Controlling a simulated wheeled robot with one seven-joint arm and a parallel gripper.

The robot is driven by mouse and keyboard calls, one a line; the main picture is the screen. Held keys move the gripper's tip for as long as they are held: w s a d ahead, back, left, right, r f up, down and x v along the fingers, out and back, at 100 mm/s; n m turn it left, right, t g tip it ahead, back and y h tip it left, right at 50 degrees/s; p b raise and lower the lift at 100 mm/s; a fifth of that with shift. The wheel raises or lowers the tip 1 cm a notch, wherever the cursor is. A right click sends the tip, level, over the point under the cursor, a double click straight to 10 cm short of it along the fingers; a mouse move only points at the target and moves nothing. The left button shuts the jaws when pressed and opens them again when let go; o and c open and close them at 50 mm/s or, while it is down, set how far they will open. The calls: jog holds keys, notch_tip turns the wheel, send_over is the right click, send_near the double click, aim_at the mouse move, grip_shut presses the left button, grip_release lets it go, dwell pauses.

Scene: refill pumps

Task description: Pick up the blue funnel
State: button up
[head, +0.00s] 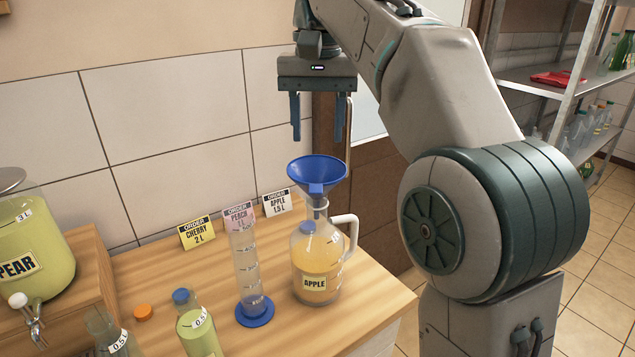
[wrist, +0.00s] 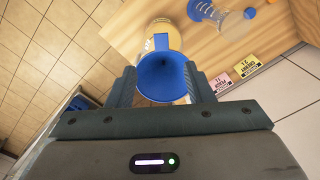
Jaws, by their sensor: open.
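The blue funnel (head: 318,174) sits upright in the mouth of the glass apple jug (head: 316,262), which holds orange-yellow liquid and has a handle on its right. My gripper (head: 318,138) is open and empty, pointing down above the funnel with a small gap to its rim. In the wrist view the funnel (wrist: 162,75) lies between and just beyond the tips of my gripper (wrist: 160,80), and the jug (wrist: 172,38) shows behind it.
A measuring cylinder (head: 247,270) with a blue base stands left of the jug. Order cards (head: 198,232) stand along the wall behind. A pear dispenser (head: 30,235) and small bottles (head: 198,325) are at the left. The counter's right edge is near the jug.

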aim_at(316, 187)
notch_tip(316, 187, down, 8)
jog(key=shift+r+b, duration=0.15)
jog(key=shift+b, duration=0.85)
jog(key=shift+w+a+f, duration=0.1)
jog(key=shift+f, duration=1.35)
jog(key=shift+w+a+f, duration=0.1)
jog(key=shift+f, duration=1.35)
grip_shut()
